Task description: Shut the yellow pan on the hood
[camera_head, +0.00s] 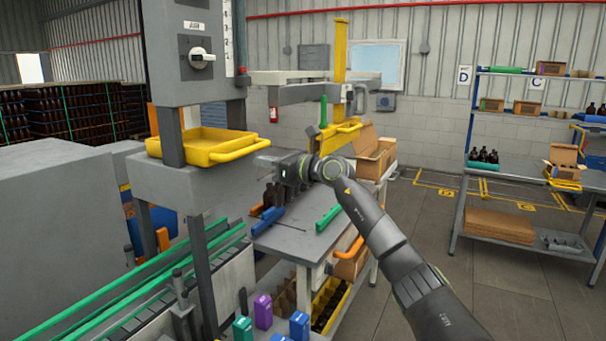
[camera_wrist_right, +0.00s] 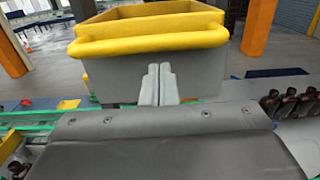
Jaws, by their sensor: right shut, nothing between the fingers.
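The yellow pan (camera_head: 190,145) is a shallow open tray above the grey hood (camera_head: 165,183), with a yellow bar handle (camera_head: 240,150) on its right side. In the right wrist view the pan's yellow front (camera_wrist_right: 150,35) fills the upper middle, with a grey face below the handle. My right gripper (camera_head: 262,160) is beside the handle end in the head view. In the right wrist view its fingers (camera_wrist_right: 158,75) are shut and empty, just below the handle and before the grey face. I cannot tell whether they touch it. My left gripper is out of view.
A grey post with a switch box (camera_head: 200,55) rises by the pan. A grey worktable (camera_head: 295,240) below holds a blue tool (camera_head: 268,220), a green tool (camera_head: 328,217) and a cardboard box (camera_head: 370,155). Green conveyor rails (camera_head: 130,290) run at lower left. Open floor lies right.

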